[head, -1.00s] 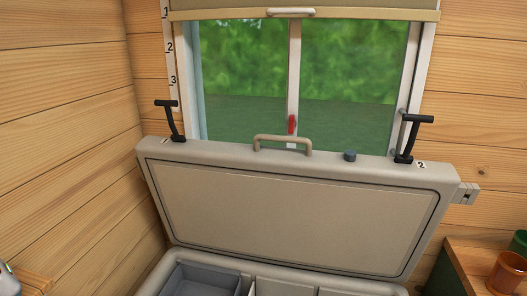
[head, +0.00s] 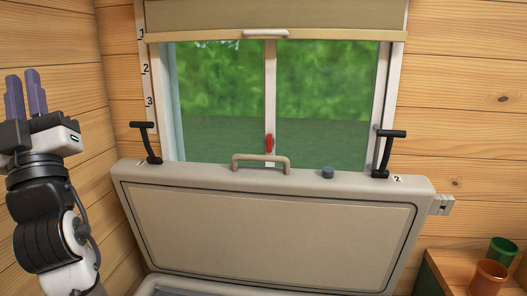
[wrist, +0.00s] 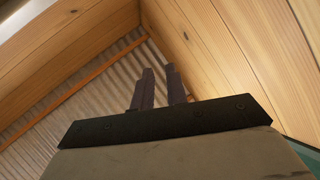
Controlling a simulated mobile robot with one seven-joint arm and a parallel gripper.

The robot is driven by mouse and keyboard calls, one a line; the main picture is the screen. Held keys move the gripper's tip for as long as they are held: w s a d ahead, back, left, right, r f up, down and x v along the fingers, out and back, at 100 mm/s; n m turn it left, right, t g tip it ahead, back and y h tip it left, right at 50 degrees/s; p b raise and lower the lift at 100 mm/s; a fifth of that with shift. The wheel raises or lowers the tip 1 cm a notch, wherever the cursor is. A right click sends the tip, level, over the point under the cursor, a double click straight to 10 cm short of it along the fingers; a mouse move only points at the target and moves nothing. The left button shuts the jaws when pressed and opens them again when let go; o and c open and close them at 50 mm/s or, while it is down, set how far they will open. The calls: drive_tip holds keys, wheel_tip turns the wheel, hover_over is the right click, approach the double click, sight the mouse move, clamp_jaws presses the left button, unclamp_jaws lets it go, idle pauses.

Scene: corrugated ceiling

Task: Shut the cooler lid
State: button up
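The cooler lid (head: 265,235) is open and stands nearly upright in front of the window, its inner panel facing me. A beige handle (head: 261,160) rises from its top edge. Two black latches, left (head: 147,143) and right (head: 386,154), stick up from that edge. A little of the cooler body (head: 185,286) shows at the bottom; its inside is mostly out of view. My gripper (head: 26,92) is at the left, apart from the lid, fingers pointing up. A gap shows between the fingers, also in the wrist view (wrist: 160,82); nothing is between them.
A window (head: 270,105) with a half-lowered blind (head: 200,20) is behind the lid. Wooden walls close in on the left and back. A wooden surface at right holds an orange cup (head: 488,278) and a green cup (head: 502,250).

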drive_tip(key=w+d+r+m+h, duration=0.1)
drive_tip(key=w+d+m+h, duration=0.1)
drive_tip(key=w+d+h, duration=0.1)
drive_tip(key=w+d+m+h, duration=0.3)
drive_tip(key=w+d+h, duration=0.1)
drive_tip(key=w+h, duration=0.2)
drive_tip(key=w+d+r+m+h, duration=0.1)
drive_tip(key=w+d+m+h, duration=0.2)
drive_tip(key=h, duration=0.3)
drive_tip(key=shift+w+d+r+t, duration=0.1)
drive_tip(key=shift+w+r+t, duration=0.1)
drive_tip(key=shift+w, duration=0.25)
drive_tip(key=shift+w+d+r+t, duration=0.1)
drive_tip(key=shift+w+t, duration=0.1)
drive_tip(key=shift+w, duration=0.2)
clamp_jaws()
drive_tip(key=m+g+h+p, duration=0.2)
drive_tip(key=m+g, duration=0.4)
drive_tip(key=g, duration=1.1)
hover_over(267, 170)
drive_tip(key=w, duration=0.3)
drive_tip(key=f, duration=1.8)
drive_tip(key=shift+s+d, duration=0.2)
drive_tip(key=s, duration=0.1)
drive_tip(key=s+f, duration=0.1)
drive_tip(key=shift+s+a+h+p, duration=0.25)
drive_tip(key=shift+s+h+p, duration=0.05)
drive_tip(key=shift+s+p, duration=0.1)
drive_tip(key=shift+s+f, duration=0.3)
drive_tip(key=shift+s, duration=0.2)
